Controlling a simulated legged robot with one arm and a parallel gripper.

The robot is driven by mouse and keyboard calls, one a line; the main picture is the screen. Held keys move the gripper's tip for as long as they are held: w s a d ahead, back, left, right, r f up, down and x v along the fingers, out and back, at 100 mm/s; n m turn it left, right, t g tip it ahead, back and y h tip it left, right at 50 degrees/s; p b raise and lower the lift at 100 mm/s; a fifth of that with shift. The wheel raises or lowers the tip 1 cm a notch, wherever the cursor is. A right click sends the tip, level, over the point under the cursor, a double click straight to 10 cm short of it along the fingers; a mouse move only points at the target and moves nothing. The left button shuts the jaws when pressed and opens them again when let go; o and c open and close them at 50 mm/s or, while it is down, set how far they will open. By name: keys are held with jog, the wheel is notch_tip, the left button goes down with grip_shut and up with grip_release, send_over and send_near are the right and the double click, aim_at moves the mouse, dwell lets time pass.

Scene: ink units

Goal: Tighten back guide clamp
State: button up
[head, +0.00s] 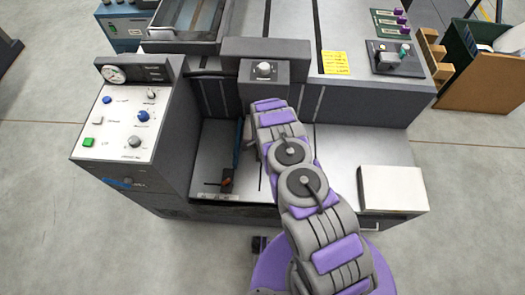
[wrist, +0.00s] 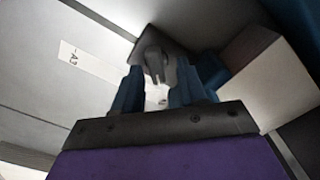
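A dark grey clamp part (wrist: 153,62) with a knob or lever shape shows in the wrist view, at the tips of my gripper (wrist: 158,75). My gripper's two blue fingers stand apart on either side of it. I cannot tell whether they press on it or only stand around it. A pale strip marked A3 (wrist: 85,62) lies on the grey surface left of the fingers. In the head view my arm reaches over the machine bed and hides most of my gripper and the clamp.
The control panel (head: 125,122) with gauge and buttons rises at the left. A dark clamp-like piece with a red part (head: 226,182) sits on the bed (head: 212,155). A white block (head: 393,190) stands at the right. A knob housing (head: 264,72) is behind my arm.

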jog(key=shift+d+r, duration=0.1)
jog(key=shift+r, duration=0.2)
notch_tip(320, 180, up, 17)
jog(key=p, duration=0.3)
jog(key=shift+f+p, duration=0.15)
jog(key=shift+p, duration=0.2)
dwell(0.3)
jog(key=s+d+r+n, duration=0.2)
jog(key=s+r, duration=0.2)
jog(key=r, duration=0.6)
jog(key=s+d+r+n+g, duration=0.1)
jog(key=s+d+r, duration=0.15)
jog(key=r, duration=0.85)
jog(key=s+d+r+n, duration=0.15)
jog(key=s+r, duration=0.35)
jog(key=r, duration=0.5)
jog(key=s+d+r+n, duration=0.1)
jog(key=s+d+r, duration=0.2)
jog(key=s, duration=0.6)
jog(key=s+d+r+n, duration=0.2)
jog(key=s+r, duration=0.4)
jog(key=s, duration=0.4)
jog(key=s+d+r+n, duration=0.2)
jog(key=s+d+r, duration=0.2)
jog(key=s, duration=0.6)
jog(key=shift+s+d+r+g, duration=0.2)
jog(key=shift+s+d+g, duration=0.05)
jog(key=shift+d+g, duration=0.15)
